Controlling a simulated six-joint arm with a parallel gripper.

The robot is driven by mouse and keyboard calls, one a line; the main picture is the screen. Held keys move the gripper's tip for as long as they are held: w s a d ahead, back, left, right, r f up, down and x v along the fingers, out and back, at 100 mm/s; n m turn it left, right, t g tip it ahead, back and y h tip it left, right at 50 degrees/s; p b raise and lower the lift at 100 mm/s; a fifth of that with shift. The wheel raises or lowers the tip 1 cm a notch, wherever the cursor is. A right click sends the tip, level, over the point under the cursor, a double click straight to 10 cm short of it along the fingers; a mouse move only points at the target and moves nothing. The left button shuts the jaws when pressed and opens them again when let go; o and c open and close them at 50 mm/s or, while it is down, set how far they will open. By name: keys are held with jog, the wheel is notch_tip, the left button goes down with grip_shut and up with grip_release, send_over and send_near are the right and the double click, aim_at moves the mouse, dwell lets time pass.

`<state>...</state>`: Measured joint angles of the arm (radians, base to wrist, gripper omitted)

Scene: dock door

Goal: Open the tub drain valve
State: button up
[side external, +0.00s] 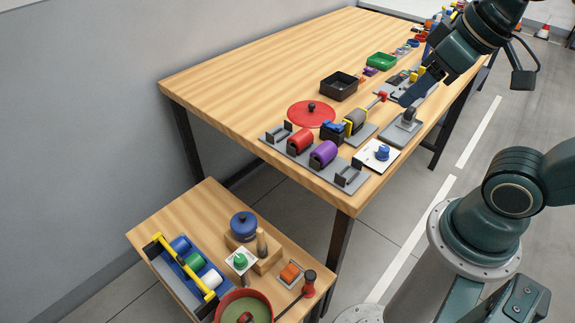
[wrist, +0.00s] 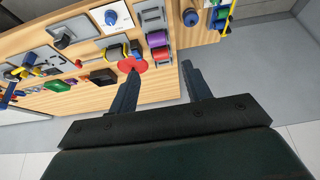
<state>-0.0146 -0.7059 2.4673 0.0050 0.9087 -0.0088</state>
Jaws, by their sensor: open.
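A grey and yellow valve-like fitting (side external: 355,121) with a red-tipped lever (side external: 382,97) and a blue part (side external: 333,129) stands on the large bench in the side view. I cannot tell for certain whether it is the tub drain valve. A red round tub (side external: 222,306) with green inside sits on the low table, cut by the bottom edge. It holds a small red object (side external: 245,318). My gripper (side external: 408,95) hangs above the bench's right side, apart from the things below. In the wrist view its two fingers (wrist: 160,66) are spread with nothing between them.
A red disc with a black knob (side external: 311,113), red and purple cylinders (side external: 323,154) in a grey rack, and a white plate with a blue knob (side external: 382,152) crowd the bench's near end. A black bin (side external: 339,86) stands behind. The bench's left side is clear.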

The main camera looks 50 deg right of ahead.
jog(key=w+a+f+n+g, duration=0.25)
jog(key=w+a, duration=0.35)
jog(key=w, duration=0.5)
jog(key=w+a+f+n+g, duration=0.25)
jog(key=w+a, duration=0.35)
jog(key=w, duration=0.5)
jog(key=n+g+h, duration=0.3)
jog(key=n+g, duration=0.1)
send_over(239, 258)
jog(key=w+a, duration=0.4)
notch_tip(239, 258, down, 28)
jog(key=shift+a+r, duration=0.1)
jog(key=shift+r, duration=0.05)
jog(key=shift+w+x, duration=0.2)
jog(key=shift+x, duration=6.7)
